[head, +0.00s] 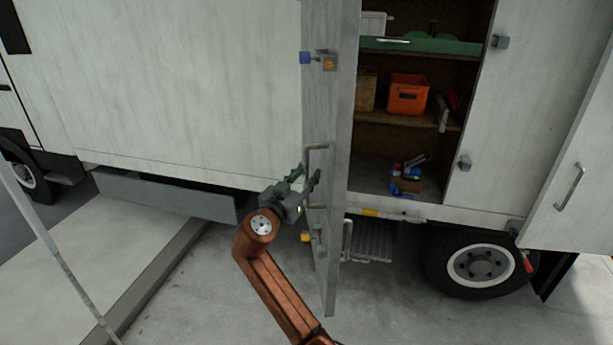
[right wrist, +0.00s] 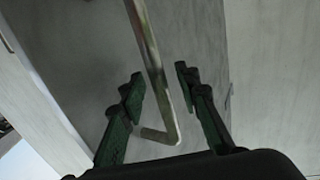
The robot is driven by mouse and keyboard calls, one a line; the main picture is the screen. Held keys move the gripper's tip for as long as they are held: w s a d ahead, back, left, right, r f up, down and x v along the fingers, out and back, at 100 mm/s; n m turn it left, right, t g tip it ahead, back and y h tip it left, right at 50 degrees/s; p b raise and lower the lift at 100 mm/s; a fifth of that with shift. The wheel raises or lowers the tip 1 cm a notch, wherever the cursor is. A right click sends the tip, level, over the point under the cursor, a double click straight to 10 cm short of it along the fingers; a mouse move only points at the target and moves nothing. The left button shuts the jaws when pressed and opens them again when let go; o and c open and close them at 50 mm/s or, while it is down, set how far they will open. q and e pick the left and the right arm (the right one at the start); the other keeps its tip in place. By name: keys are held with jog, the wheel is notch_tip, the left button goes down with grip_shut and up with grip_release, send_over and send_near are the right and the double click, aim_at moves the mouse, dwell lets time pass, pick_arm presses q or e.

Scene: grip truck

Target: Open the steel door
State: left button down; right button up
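The grey steel door (head: 332,110) stands swung out from the truck side, seen nearly edge-on in the head view. A bent metal handle (head: 308,178) is on its left face. My right gripper (head: 306,178) is at this handle. In the right wrist view the handle (right wrist: 152,70) runs between the two green fingers of my right gripper (right wrist: 160,92), with gaps on both sides, so the gripper is open around it. The door face (right wrist: 195,35) lies behind the handle. My left gripper is not in view.
The truck compartment shows shelves with an orange crate (head: 408,95) and a green item (head: 420,45). A second door (head: 578,170) stands open at right. A step (head: 372,240) and a wheel (head: 480,265) are below. Ground at lower left is clear, beside a kerb (head: 160,285).

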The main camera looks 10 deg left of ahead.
jog(key=v, duration=1.2)
